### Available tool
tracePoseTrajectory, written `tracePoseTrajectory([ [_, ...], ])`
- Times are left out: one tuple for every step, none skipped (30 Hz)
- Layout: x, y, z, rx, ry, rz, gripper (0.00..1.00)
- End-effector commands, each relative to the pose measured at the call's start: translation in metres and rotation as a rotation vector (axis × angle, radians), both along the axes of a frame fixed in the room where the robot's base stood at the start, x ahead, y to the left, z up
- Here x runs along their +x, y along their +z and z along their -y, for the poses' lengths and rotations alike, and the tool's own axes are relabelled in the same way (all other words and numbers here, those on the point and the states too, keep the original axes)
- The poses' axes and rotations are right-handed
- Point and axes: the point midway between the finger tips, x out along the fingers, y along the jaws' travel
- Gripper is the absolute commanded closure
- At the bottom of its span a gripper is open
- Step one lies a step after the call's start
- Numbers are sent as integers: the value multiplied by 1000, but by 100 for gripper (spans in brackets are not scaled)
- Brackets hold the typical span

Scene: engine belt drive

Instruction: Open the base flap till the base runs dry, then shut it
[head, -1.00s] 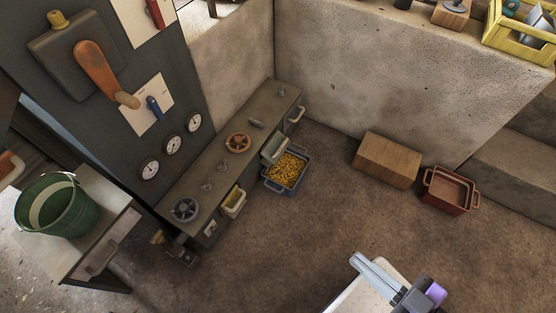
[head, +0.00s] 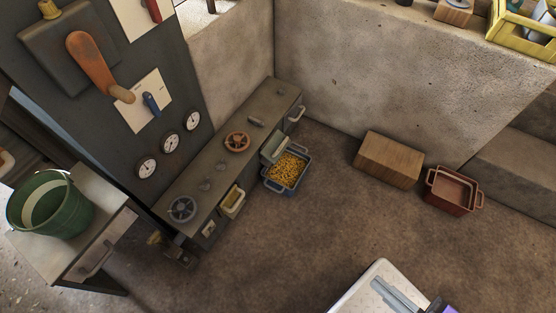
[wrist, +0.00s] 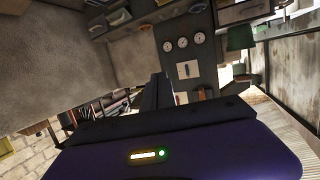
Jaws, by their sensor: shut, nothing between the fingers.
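The base is a long low grey cabinet (head: 211,190) along the foot of the wall, with handwheels and small fittings on top. A grey-green flap or chute (head: 275,149) stands out from its front. Below it a blue tray (head: 284,186) on the floor holds a heap of yellow grain. A cream-handled drawer or flap (head: 233,201) sits further left with some yellow inside. I cannot tell which part is the base flap. My gripper (wrist: 157,92) is shut and empty in the wrist view, well away from the cabinet. In the head view only part of my arm shows at the bottom edge.
A wooden block (head: 388,160) and an empty red tray (head: 451,190) stand on the floor to the right. A green bucket (head: 52,208) stands on a small table at left. The dark panel (head: 100,110) carries levers and dials. The middle floor is clear.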

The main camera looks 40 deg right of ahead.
Motion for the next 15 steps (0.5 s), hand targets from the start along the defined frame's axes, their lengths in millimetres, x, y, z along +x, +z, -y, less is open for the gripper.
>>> tracePoseTrajectory([
  [-3,-7,1,0,0,-1,100],
  [-5,-10,2,0,0,-2,100],
  [-7,-13,3,0,0,-2,100],
  [-9,-16,3,0,0,-1,100],
  [-11,-18,4,0,0,-1,100],
  [-13,-22,5,0,0,-2,100],
  [-15,-25,6,0,0,-2,100],
  [-17,-27,6,0,0,-1,100],
  [-19,-31,7,0,0,-1,100],
  [-21,-34,8,0,0,-2,100],
  [-23,-37,9,0,0,-3,100],
  [-25,-40,9,0,0,-1,100],
  [-27,-42,10,0,0,-1,100],
  [-29,-45,11,0,0,-2,100],
  [-31,-49,12,0,0,-3,100],
])
